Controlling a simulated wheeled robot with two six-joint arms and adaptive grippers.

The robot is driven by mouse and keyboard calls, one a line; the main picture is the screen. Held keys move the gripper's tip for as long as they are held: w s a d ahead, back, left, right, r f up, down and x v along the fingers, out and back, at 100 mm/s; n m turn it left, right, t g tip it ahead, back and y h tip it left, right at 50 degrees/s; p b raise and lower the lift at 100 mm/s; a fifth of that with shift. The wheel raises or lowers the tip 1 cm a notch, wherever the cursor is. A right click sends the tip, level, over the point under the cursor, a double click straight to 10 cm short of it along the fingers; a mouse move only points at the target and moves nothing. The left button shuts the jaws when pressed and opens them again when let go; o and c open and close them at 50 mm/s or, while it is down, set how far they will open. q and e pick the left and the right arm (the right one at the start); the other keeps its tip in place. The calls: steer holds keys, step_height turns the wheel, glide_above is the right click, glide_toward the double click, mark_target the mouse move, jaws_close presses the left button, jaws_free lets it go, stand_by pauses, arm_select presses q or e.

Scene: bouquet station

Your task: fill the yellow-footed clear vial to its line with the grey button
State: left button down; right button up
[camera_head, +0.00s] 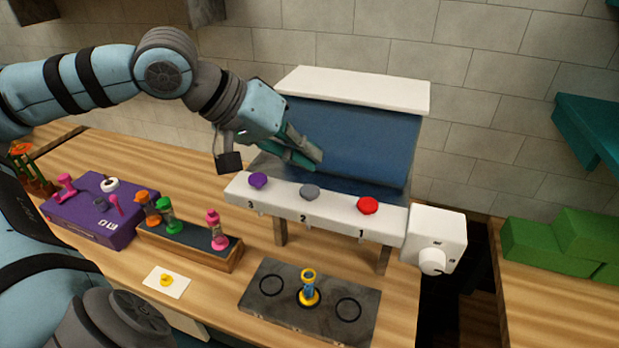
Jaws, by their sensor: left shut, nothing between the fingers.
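The yellow-footed vial (309,287) stands upright on the middle ring of a dark slab (258,302), below the part of the dispenser marked 2. Blue shows between its yellow foot and yellow top; its line is too small to make out. The grey button (309,192) sits between a purple button (258,180) and a red button (367,205) on the white dispenser bar (335,208). My left gripper (318,160) is shut and empty. Its tips appear just above and behind the grey button, apart from it. My right gripper is not in view.
A white box with a knob (433,262) is at the bar's right end. A wooden rack (190,247) with orange, green and pink items and a purple box (95,215) stand left. A white card (167,281) lies in front. Green blocks (560,240) are far right.

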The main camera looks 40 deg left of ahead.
mark_target(309, 193)
arm_select(q)
steer(key=shift+r+p, duration=0.85)
steer(key=shift+r, duration=0.6)
steer(key=shift+f, duration=0.1)
stand_by(0.9)
steer(key=r+n, duration=0.1)
steer(key=n, duration=0.4)
steer(key=d+r+n, duration=0.1)
steer(key=n, duration=0.5)
steer(key=s+r+n, duration=0.1)
steer(key=n, duration=0.4)
steer(key=shift+d+r+n+h, duration=0.2)
steer(key=shift+r+n+h, duration=0.2)
steer(key=shift+f, duration=0.1)
